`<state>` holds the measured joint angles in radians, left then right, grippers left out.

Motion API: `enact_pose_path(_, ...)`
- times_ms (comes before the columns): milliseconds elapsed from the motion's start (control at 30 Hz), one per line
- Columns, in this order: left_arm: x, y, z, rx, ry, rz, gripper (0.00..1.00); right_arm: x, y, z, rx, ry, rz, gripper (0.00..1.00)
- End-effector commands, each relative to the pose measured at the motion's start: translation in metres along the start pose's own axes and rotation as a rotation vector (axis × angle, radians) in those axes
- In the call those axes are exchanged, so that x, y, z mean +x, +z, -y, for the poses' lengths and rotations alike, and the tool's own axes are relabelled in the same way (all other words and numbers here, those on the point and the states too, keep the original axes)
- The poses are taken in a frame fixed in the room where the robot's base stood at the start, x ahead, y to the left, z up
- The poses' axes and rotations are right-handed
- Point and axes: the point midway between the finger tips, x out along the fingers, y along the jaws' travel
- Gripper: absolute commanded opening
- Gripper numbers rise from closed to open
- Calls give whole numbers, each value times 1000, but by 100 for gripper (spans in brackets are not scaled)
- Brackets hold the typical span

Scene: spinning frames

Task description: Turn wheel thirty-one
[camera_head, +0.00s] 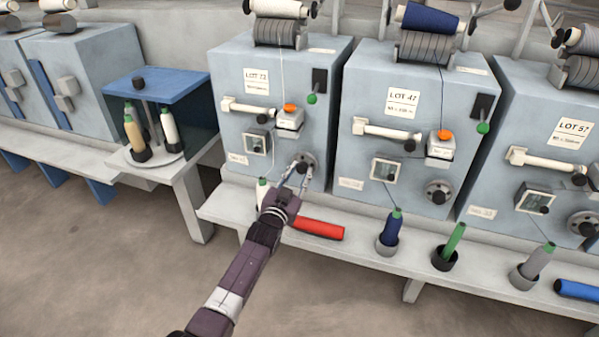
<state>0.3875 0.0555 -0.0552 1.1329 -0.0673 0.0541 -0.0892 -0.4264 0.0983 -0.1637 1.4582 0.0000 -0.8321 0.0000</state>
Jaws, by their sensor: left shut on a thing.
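The left machine (232,110) with a "LOT" card has a round grey wheel (311,158) with a dark hub low on its front. My left gripper (299,172) reaches up to this wheel from the front and is shut on it. The fingers cover part of the wheel's lower left, so the exact grip is hard to see. The number plate (237,158) on this machine is too small to read. The middle machine has a similar wheel (438,193), and the right machine has another wheel (584,223). My right gripper is not in view.
A red cylinder (319,229) lies on the white ledge (345,246) just right of my left wrist. A blue bobbin (389,228), a green one (453,240) and a grey one (537,262) stand in cups. The floor in front is clear.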

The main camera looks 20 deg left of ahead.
Motion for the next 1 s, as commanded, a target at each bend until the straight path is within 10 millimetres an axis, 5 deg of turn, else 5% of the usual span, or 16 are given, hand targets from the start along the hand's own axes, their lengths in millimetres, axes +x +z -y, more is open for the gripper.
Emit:
enact_pose_path(600,-1,3,0,-37,1,5,1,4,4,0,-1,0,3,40)
enact_pose_path(633,-1,3,0,-37,1,5,29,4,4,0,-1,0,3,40)
enact_pose_path(700,-1,3,0,-37,1,5,36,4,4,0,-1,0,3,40)
enact_pose_path(767,0,2,0,-37,1,4,43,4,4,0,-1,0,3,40)
enact_pose_path(1000,0,1,0,-37,1,2,43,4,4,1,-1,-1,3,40)
